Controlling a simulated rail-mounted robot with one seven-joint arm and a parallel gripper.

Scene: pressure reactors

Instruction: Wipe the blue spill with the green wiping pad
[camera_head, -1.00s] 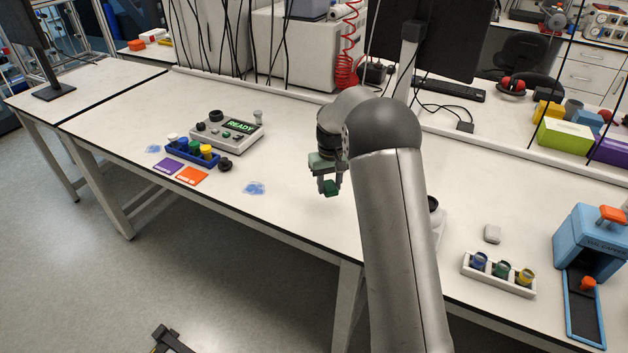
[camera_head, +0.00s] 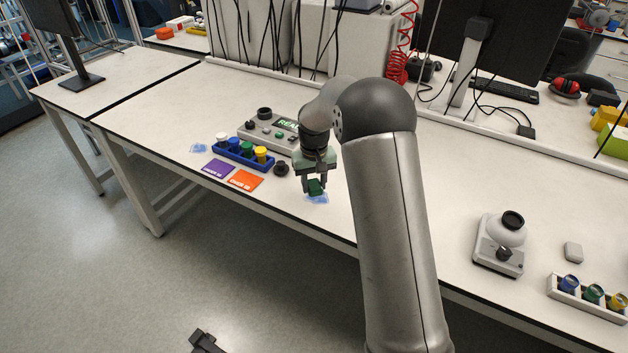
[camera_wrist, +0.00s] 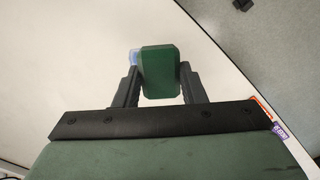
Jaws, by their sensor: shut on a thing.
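The green wiping pad (camera_head: 315,187) is held between the fingers of my gripper (camera_head: 313,184), which is shut on it. In the wrist view the pad (camera_wrist: 160,72) sits between the two dark fingers of my gripper (camera_wrist: 158,84). A blue spill (camera_head: 318,198) lies on the white table just under and in front of the pad, partly hidden by it. A sliver of that spill (camera_wrist: 134,56) shows left of the pad in the wrist view. I cannot tell whether the pad touches the table. A second blue smear (camera_head: 199,148) lies further left, beside the vial rack.
A blue rack (camera_head: 240,156) of capped vials, a purple card (camera_head: 217,168), an orange card (camera_head: 245,180) and a dark knob (camera_head: 281,168) stand left of my gripper. A control box (camera_head: 268,131) is behind. A white device (camera_head: 501,245) stands right. The table's front edge is close.

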